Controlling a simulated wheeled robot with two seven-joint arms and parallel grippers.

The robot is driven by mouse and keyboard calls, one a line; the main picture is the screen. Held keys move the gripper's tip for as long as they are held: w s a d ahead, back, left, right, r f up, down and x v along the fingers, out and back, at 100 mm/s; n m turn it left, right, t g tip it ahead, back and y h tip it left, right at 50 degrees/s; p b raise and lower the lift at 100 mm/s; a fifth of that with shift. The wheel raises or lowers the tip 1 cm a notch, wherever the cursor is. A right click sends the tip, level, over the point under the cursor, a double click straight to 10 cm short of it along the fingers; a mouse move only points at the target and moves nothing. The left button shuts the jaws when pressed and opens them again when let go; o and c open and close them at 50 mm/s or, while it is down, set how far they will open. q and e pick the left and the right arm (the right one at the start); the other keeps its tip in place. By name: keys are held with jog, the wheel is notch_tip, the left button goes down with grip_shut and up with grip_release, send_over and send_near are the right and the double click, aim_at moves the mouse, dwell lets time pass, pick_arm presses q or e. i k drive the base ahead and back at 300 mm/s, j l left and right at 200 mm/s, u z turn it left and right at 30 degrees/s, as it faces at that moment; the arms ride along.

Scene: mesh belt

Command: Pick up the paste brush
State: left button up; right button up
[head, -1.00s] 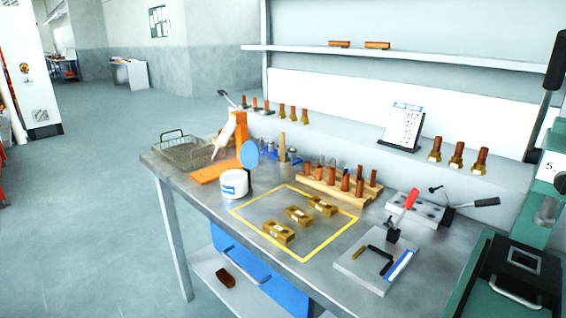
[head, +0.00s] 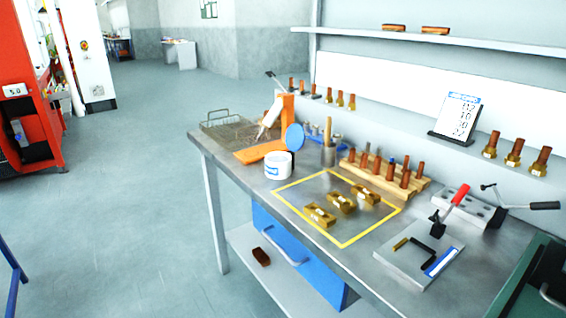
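A light wooden handle (head: 328,128), which looks like the paste brush, stands upright in a small grey cup (head: 328,156) on the metal workbench (head: 222,160). Its bristles are hidden in the cup. A white tub (head: 278,166) with a blue label stands to the left and in front of the cup. A round blue disc (head: 295,137), perhaps the tub's lid, stands up behind the tub. Neither of my grippers is in view.
A wire basket (head: 228,120) and an orange stand (head: 262,152) are on the bench's left end. A wooden rack (head: 384,180) of copper pieces is right of the cup. Several brass blocks (head: 341,203) lie inside a yellow outline. Open floor (head: 130,220) lies left of the bench.

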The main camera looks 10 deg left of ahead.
aim_at(328, 125)
jog(key=z, duration=0.2)
jog(key=i+j+z, duration=0.15)
jog(key=j+z, duration=0.2)
jog(key=i+j+z, duration=0.1)
jog(key=j+z, duration=0.65)
jog(key=i+l, duration=0.05)
jog(key=l, duration=0.05)
